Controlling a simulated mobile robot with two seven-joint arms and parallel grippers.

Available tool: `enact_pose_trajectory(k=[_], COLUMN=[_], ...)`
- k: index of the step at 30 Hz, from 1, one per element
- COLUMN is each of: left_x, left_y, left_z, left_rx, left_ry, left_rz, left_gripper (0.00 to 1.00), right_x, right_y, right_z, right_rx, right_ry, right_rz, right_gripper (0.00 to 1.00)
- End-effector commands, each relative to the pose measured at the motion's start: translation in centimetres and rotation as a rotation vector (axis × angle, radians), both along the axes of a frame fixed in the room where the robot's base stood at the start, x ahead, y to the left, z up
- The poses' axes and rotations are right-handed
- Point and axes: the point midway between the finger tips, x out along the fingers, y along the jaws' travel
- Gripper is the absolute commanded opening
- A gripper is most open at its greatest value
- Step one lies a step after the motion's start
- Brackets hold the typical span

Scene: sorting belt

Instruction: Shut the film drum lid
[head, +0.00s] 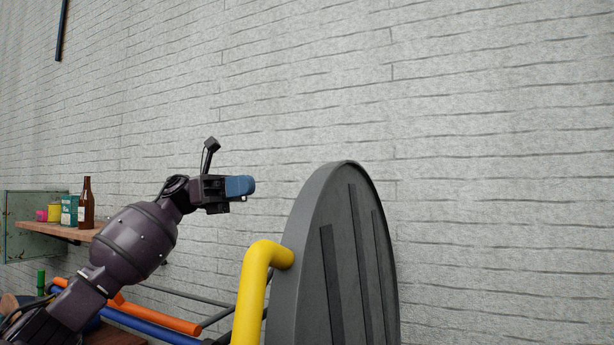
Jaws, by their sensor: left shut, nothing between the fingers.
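The film drum lid (310,250) is a large dark grey disc with ribs on its face. It stands up on edge, open, at the lower middle of the head view, and its lower part is cut off by the frame. A thick yellow bent bar (253,290) meets its left side. My left gripper (248,187), with blue fingertips, is shut and empty. It shows to the left of the lid's upper edge, apart from it in the picture. The drum itself is not clearly visible. My right gripper is not in view.
A wooden shelf (60,231) at the left holds a brown bottle (87,203), a teal tin (69,211) and other small items. Orange (160,316) and blue (150,328) bars run low at the left. A pale brick wall (480,120) stands behind; the space above the lid looks clear.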

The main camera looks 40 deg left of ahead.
Motion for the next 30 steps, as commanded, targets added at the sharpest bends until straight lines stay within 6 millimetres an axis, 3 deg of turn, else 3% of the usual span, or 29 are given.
enact_pose_trajectory(k=[5, 21, 30], left_x=[0.3, 2.4, 3.1], left_y=[-1.8, -10.7, -13.1], left_z=[0.4, 1.6, 1.7], left_rx=[0.002, 0.000, 0.000], left_ry=[-0.002, -0.001, 0.001], left_rz=[-0.002, -0.002, 0.001], left_gripper=[0.00, 0.00, 0.00], right_x=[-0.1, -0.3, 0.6], right_y=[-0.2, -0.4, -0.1], right_z=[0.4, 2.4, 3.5], right_rx=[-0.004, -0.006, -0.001], right_ry=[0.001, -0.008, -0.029], right_rz=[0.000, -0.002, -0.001], right_gripper=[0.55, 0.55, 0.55])
